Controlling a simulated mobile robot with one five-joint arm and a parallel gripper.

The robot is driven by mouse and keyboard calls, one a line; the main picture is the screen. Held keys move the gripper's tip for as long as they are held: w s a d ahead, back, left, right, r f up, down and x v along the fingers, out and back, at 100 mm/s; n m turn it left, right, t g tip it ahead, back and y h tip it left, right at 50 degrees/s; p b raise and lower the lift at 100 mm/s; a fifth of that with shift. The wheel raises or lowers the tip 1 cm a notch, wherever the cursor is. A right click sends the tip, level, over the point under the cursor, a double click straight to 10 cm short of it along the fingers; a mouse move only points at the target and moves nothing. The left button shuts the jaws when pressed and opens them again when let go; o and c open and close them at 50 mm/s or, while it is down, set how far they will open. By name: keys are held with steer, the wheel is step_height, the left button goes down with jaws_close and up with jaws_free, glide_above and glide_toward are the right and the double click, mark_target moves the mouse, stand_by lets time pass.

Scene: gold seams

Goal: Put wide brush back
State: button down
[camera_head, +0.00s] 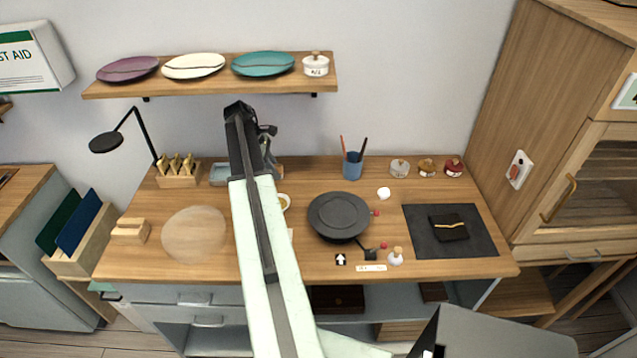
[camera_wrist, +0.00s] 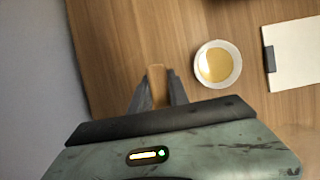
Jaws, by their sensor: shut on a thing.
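My gripper (camera_wrist: 157,92) is shut on a narrow tan wooden piece (camera_wrist: 156,76), which looks like the handle of the wide brush. Its bristles are not visible, so I cannot confirm which brush it is. In the head view my gripper (camera_head: 267,146) is over the back of the wooden table, largely behind my own arm, and the held piece cannot be made out clearly. A blue cup (camera_head: 352,168) with a red stick and dark sticks stands at the back of the table, right of my gripper.
A white bowl of golden stuff (camera_wrist: 218,63) sits right of the jaws in the wrist view, beside a white board with a dark clip (camera_wrist: 296,55). A wooden rack (camera_head: 178,180) and blue-grey tray (camera_head: 219,174) stand left. A dark plate (camera_head: 338,216) lies mid-table.

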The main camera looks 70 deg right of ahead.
glide_toward(323, 185)
steer(key=shift+s+d+f, duration=0.25)
steer(key=shift+s+f, duration=0.55)
steer(key=shift+s, duration=0.1)
steer(key=b+x, duration=0.4)
steer(key=shift+w+a+f, duration=0.15)
steer(key=shift+w, duration=0.3)
steer(key=shift+r, duration=0.25)
steer(key=shift+f, duration=0.15)
steer(key=c, duration=1.3)
jaws_free()
steer(key=shift+o, duration=0.2)
